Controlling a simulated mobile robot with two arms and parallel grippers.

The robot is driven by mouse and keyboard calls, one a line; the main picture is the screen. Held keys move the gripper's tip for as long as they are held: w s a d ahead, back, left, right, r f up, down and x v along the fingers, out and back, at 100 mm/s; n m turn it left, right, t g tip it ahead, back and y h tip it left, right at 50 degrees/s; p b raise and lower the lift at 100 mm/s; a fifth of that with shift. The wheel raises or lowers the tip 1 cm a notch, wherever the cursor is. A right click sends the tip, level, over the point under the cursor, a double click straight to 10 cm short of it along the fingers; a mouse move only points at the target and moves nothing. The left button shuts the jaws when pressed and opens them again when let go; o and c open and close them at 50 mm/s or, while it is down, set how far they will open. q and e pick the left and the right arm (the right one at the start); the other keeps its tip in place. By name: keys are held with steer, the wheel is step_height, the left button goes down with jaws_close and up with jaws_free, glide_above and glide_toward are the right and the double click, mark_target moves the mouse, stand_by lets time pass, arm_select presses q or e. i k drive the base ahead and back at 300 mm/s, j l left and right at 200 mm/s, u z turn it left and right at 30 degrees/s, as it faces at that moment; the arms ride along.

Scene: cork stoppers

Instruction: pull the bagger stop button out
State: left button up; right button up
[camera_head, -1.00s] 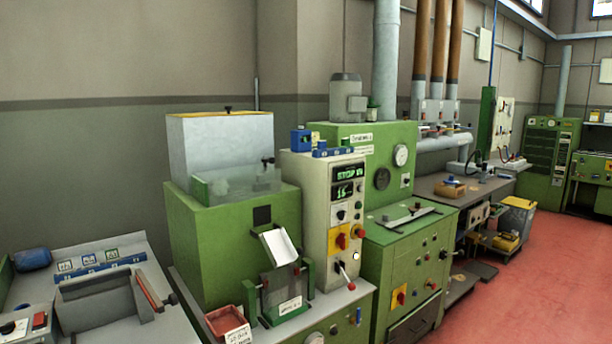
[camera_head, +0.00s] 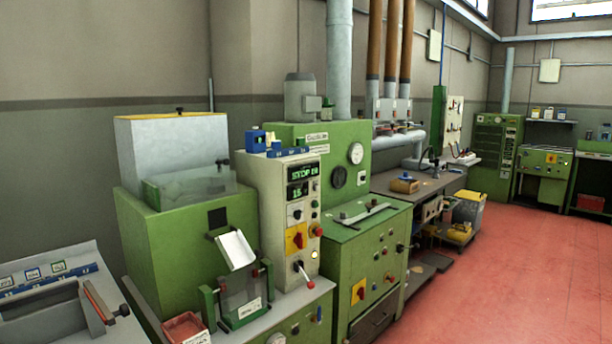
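A white control panel (camera_head: 284,215) stands beside the green machine with a hopper and white chute (camera_head: 236,250); I take this to be the bagger, though I cannot read its label. Its display (camera_head: 302,173) shows "STOP" and a lower number. A small red button (camera_head: 315,230) sits on the panel's right side. Left of it is a red rotary switch on a yellow plate (camera_head: 296,238). A red-tipped lever (camera_head: 308,282) is below. Whether the button is in or out is too small to tell. Neither of my grippers is in view.
A green cabinet (camera_head: 365,270) with gauges and another red-on-yellow switch (camera_head: 358,291) adjoins on the right. A grey bench tray (camera_head: 50,310) is at the left. A workbench (camera_head: 415,188) runs behind. The red floor (camera_head: 500,275) at the right is open.

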mark_target(319, 232)
steer(key=i+l+u, duration=0.2)
steer(key=i, duration=0.35)
steer(key=i+l+u, duration=0.25)
steer(key=i+l, duration=0.25)
